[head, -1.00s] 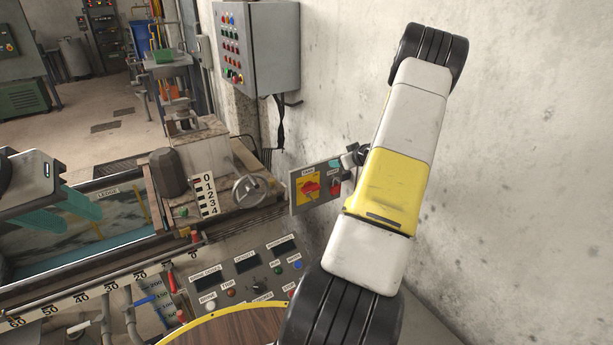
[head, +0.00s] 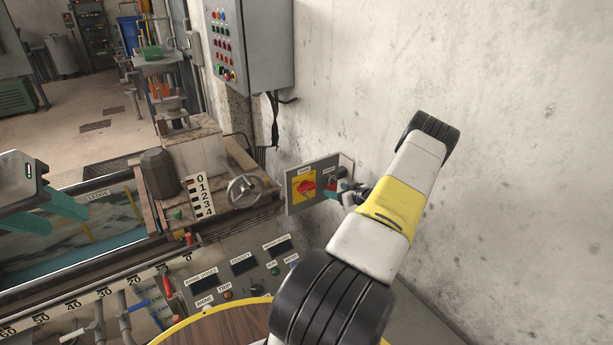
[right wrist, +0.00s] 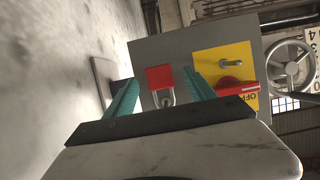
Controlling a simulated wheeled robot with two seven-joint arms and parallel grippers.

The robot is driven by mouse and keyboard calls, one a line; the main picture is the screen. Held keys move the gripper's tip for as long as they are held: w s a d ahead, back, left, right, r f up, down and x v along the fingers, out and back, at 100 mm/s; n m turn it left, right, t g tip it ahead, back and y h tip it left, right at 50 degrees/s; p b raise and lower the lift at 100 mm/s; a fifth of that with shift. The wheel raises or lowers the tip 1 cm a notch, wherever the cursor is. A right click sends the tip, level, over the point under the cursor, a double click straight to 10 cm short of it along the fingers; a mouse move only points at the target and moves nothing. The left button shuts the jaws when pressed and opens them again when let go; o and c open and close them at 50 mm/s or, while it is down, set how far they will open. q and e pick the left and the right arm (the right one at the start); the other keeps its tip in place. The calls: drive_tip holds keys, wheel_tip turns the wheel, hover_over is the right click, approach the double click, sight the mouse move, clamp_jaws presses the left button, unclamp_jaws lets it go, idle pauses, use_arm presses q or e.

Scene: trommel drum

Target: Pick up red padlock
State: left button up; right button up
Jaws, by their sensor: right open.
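The red padlock (right wrist: 160,77) shows in the right wrist view on the grey switch panel, its metal shackle toward me. In the head view only a small red part of it (head: 331,178) shows, partly hidden by my right gripper. My right gripper (head: 341,190) is at the panel's right side. In the right wrist view its teal fingers (right wrist: 159,80) are open, one on each side of the padlock in the picture; I cannot tell whether they touch it. My left gripper (head: 46,210) hangs at the left edge of the head view, its teal fingers apart and empty.
The grey panel (head: 293,203) carries a yellow plate with a red rotary switch (head: 305,186), close left of the padlock. A concrete wall (head: 510,150) stands behind and to the right. A handwheel (head: 244,189) and a console (head: 215,272) lie left and below.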

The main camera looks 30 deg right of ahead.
drive_tip(key=shift+x, duration=1)
drive_tip(key=shift+d, duration=0.1)
clamp_jaws()
drive_tip(key=shift+r, duration=0.2)
drive_tip(key=shift+r, duration=0.25)
drive_tip(key=s+d, duration=0.1)
drive_tip(key=s, duration=1.7)
drive_tip(key=shift+d+r, duration=0.25)
drive_tip(key=shift+r, duration=0.1)
drive_tip(key=shift+r, duration=0.4)
